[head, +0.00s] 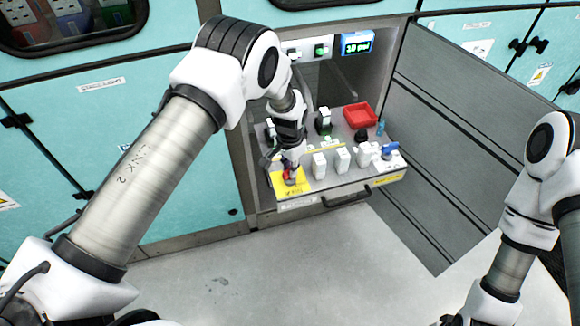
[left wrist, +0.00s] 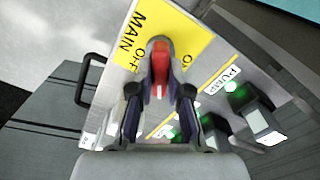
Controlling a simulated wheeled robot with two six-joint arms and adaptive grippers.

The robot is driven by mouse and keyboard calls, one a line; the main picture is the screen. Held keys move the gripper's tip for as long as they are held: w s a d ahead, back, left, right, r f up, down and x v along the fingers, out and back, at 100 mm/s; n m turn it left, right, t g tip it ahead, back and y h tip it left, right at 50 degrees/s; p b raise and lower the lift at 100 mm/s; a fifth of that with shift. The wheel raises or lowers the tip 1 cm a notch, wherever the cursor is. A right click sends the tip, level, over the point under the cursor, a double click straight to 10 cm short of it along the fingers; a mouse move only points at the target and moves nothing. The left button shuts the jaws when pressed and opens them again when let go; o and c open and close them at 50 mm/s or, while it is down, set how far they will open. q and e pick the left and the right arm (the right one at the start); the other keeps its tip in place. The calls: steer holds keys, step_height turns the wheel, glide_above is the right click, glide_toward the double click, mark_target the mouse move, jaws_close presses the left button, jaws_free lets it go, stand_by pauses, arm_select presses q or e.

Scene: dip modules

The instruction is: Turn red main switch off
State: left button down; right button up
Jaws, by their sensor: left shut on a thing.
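The red main switch (head: 289,175) sits on a yellow plate (head: 276,187) at the front left corner of the drawer panel. In the left wrist view the red handle (left wrist: 160,62) stands between my fingers, with MAIN and OFF printed to its left and ON, partly hidden, to its right on the yellow plate (left wrist: 150,18). My left gripper (head: 291,164) reaches down over the switch; in the wrist view its two fingers (left wrist: 160,95) are shut on the red handle from both sides. Which label the handle points to is not clear. My right gripper is out of view.
White switch modules (head: 319,165) stand right of the main switch. Behind are a red tray (head: 360,115) and a small display (head: 356,43). A dark handle (head: 346,195) fronts the drawer. A grey open door (head: 450,130) stands at right. The floor in front is clear.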

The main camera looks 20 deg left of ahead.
arm_select(q)
steer(key=m, duration=0.5)
steer(key=shift+m, duration=0.4)
stand_by(0.3)
steer(key=c, duration=1.1)
jaws_free()
step_height(320, 180, up, 12)
steer(key=shift+f, duration=0.1)
